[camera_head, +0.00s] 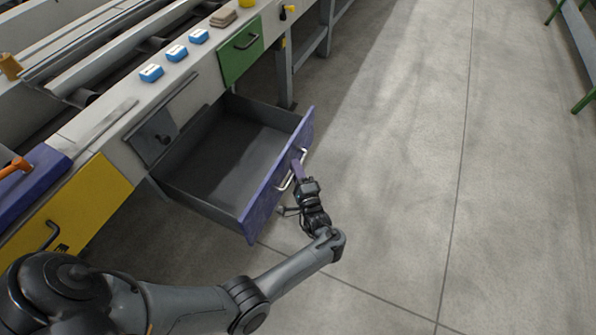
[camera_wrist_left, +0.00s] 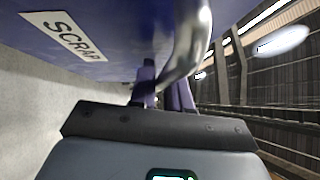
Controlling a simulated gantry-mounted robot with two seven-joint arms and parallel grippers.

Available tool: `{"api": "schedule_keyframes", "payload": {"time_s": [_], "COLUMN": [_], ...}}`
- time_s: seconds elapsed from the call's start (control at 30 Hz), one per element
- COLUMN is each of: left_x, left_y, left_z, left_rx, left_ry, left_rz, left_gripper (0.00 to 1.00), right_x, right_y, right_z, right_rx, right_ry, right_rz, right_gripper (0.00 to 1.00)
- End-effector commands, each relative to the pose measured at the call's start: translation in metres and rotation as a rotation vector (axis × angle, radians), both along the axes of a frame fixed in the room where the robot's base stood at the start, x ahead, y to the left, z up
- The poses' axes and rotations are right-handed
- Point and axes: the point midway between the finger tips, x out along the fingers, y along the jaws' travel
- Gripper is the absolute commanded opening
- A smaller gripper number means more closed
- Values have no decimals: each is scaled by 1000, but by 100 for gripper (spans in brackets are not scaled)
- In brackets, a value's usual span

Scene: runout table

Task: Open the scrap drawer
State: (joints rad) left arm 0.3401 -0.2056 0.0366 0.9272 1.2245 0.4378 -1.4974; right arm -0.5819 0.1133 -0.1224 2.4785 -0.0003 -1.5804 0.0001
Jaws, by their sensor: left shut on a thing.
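The scrap drawer (camera_head: 270,185) has a purple front and stands pulled far out from the runout table. Its grey inside (camera_head: 225,160) looks empty. Its silver handle (camera_head: 286,180) is on the outer face; the handle also shows close up in the left wrist view (camera_wrist_left: 188,48), beside a white SCRAP label (camera_wrist_left: 62,36). My left gripper (camera_head: 298,170) is at the handle, with its purple fingers shut on it. The fingers also show in the left wrist view (camera_wrist_left: 163,90), partly behind the handle. My right gripper is not in view.
A green drawer (camera_head: 240,52) and a yellow drawer (camera_head: 85,205) are shut on either side. Blue blocks (camera_head: 176,53) and a brown stack (camera_head: 223,17) lie on the table edge. The concrete floor (camera_head: 400,170) to the right is clear.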

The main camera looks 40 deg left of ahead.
Motion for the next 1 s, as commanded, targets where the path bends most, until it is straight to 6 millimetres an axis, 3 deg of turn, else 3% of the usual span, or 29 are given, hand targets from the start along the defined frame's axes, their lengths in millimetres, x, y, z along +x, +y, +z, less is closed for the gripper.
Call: {"api": "schedule_keyframes", "payload": {"time_s": [0.4,0.43,0.53,1.0], "left_x": [-1,-1,0,-2], "left_y": [1,1,1,-1], "left_z": [0,0,0,-1], "left_rx": [0,0,0,0], "left_ry": [0,0,-1,0], "left_rz": [8,8,7,7], "left_gripper": [0,22,37,37], "right_x": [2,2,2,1], "right_y": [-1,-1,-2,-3], "right_z": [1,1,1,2], "right_rx": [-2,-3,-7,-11], "right_ry": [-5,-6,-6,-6], "right_rz": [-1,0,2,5], "right_gripper": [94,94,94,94]}}
